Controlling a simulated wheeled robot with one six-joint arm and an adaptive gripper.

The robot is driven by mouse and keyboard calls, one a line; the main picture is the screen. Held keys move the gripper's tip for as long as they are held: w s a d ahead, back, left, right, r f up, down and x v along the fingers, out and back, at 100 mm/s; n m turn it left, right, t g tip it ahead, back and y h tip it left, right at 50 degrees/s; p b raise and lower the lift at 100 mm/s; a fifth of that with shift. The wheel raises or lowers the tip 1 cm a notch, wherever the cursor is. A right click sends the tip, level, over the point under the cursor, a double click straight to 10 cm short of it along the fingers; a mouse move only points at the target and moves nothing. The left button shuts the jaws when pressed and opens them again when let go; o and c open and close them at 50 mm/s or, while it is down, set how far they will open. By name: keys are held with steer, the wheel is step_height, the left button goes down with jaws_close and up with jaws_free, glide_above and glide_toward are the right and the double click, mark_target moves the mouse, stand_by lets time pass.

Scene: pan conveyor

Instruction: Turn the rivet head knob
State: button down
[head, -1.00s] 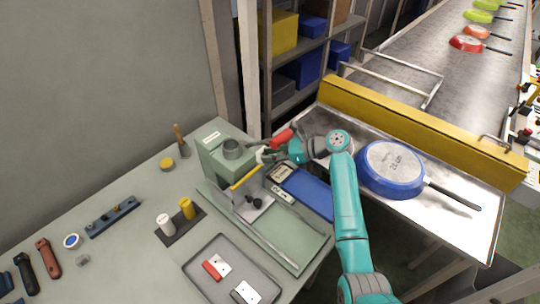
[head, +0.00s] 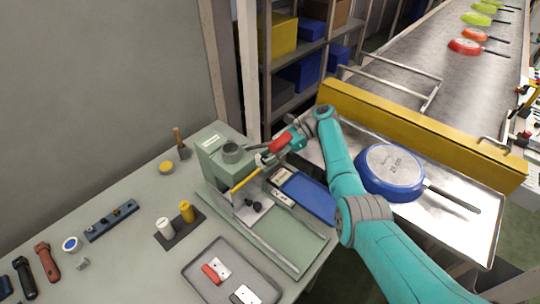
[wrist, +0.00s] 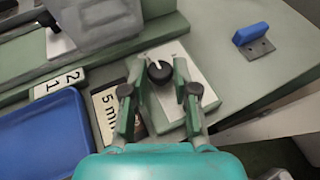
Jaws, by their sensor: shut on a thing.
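The rivet head knob (wrist: 160,72) is small, round and black, with a white pointer line, on a pale plate (wrist: 187,90) in the wrist view. My gripper (wrist: 160,68) has one finger on each side of the knob and is shut on it. In the head view my gripper (head: 265,158) is at the right side of the green riveting machine (head: 209,145), and the knob is hidden there. A yellow lever (head: 245,178) of the machine is just left of my gripper.
A blue pad (head: 308,196) and number labels (wrist: 60,82) lie near the knob. A blue block (wrist: 251,33) is at the right in the wrist view. A blue pan (head: 390,188) lies on a metal table to the right. A grey tray (head: 210,245) is in front.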

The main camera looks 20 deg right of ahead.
stand_by(0.7)
steer(key=c, duration=0.9)
jaws_free()
steer(key=shift+c, duration=0.2)
steer(key=v, duration=0.7)
steer(key=shift+w+d, duration=0.2)
